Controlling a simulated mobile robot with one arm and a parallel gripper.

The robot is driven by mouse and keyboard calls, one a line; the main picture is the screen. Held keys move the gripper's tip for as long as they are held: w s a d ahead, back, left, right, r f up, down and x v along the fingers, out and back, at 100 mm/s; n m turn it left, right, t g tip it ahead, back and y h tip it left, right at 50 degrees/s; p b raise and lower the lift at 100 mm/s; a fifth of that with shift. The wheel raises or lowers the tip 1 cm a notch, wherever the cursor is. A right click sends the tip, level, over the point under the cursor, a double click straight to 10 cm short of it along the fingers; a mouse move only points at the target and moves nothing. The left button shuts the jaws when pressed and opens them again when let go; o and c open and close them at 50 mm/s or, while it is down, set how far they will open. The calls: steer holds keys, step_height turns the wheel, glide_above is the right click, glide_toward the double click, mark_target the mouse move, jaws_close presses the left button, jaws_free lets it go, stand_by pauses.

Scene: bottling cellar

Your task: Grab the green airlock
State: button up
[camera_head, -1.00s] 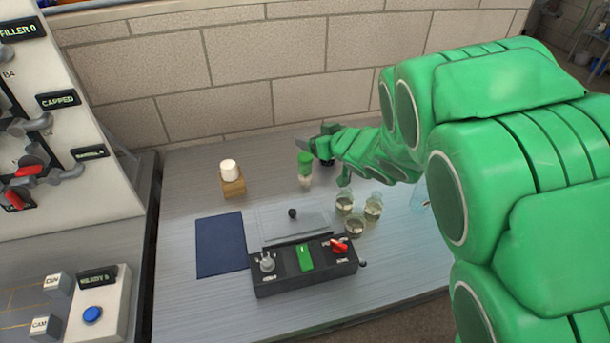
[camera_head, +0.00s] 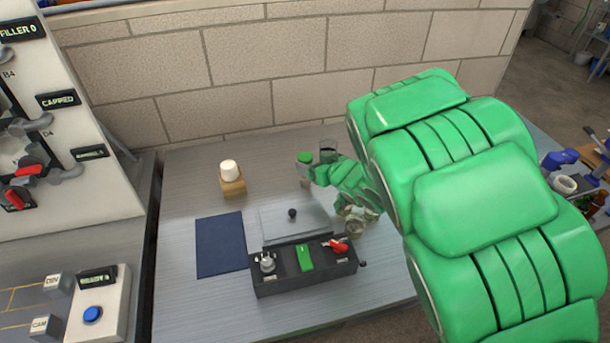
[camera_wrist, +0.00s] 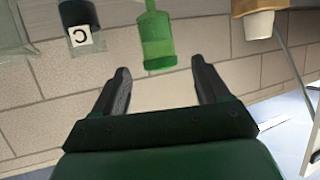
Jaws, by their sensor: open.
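The green airlock (camera_head: 305,157) stands upright near the back of the bench, in front of the block wall. In the wrist view the airlock (camera_wrist: 158,42), a translucent green body with a narrower neck, shows at the top centre. My gripper (camera_wrist: 158,72) is open, with its two dark fingers apart. The airlock lines up with the gap between them, just beyond the fingertips, and nothing is held. In the head view my gripper (camera_head: 314,175) is low, at the airlock's near right side, and partly hides its lower part.
A dark container (camera_head: 328,150) stands close right of the airlock; its "C" label shows in the wrist view (camera_wrist: 82,38). A wooden block with a white top (camera_head: 231,180) stands left. A control box (camera_head: 303,268) and blue mat (camera_head: 220,245) lie nearer. Glass jars (camera_head: 355,225) are partly behind my arm.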

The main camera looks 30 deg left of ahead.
mark_target(307, 157)
steer(key=shift+f, duration=0.45)
steer(key=shift+x, duration=2.45)
steer(key=shift+r, duration=0.1)
steer(key=shift+c, duration=0.2)
steer(key=c, duration=1.3)
steer(key=shift+r, duration=0.1)
steer(key=shift+r, duration=0.65)
steer(key=s+d+r, duration=0.9)
steer(key=s+r, duration=0.1)
steer(key=r, duration=0.1)
steer(key=shift+s+r, duration=0.25)
